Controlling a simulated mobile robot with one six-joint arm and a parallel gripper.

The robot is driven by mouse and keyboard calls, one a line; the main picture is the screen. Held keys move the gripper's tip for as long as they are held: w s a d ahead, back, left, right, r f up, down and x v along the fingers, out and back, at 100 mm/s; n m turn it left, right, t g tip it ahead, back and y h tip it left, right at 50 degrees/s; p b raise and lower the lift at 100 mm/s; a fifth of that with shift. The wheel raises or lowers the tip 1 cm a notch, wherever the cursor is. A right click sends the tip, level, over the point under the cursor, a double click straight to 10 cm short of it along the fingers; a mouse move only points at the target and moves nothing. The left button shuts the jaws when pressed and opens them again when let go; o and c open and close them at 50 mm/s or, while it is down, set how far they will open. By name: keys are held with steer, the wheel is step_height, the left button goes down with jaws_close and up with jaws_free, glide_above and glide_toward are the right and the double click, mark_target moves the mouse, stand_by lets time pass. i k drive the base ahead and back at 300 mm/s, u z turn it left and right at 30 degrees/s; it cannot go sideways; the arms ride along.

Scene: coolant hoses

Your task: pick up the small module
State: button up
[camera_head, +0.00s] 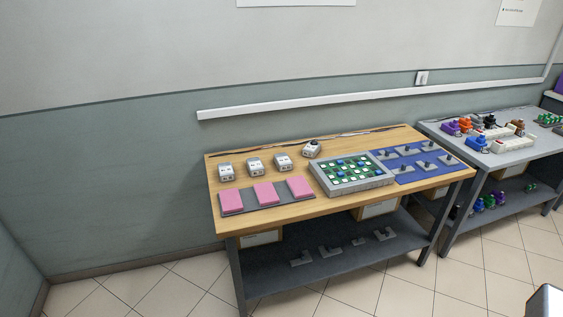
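Several small white-grey box modules stand in a row on the wooden tabletop: a left one (226,172), a second (255,166) and a third (283,162). Another light box with a dark round top (312,149) sits farther back to the right and looks turned. I cannot tell which of them is the small module. My gripper is not in view.
A wooden-topped table (296,215) bears a grey strip with pink pads (265,193), a grey tray of green and blue pieces (384,182) and a blue mat with grey parts (432,177). A cable runs behind. A second table (518,155) stands right. Floor in front is clear.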

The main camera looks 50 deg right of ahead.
mark_target(283, 163)
steer(key=u, duration=0.05)
steer(key=i, duration=0.9)
steer(key=z, duration=0.05)
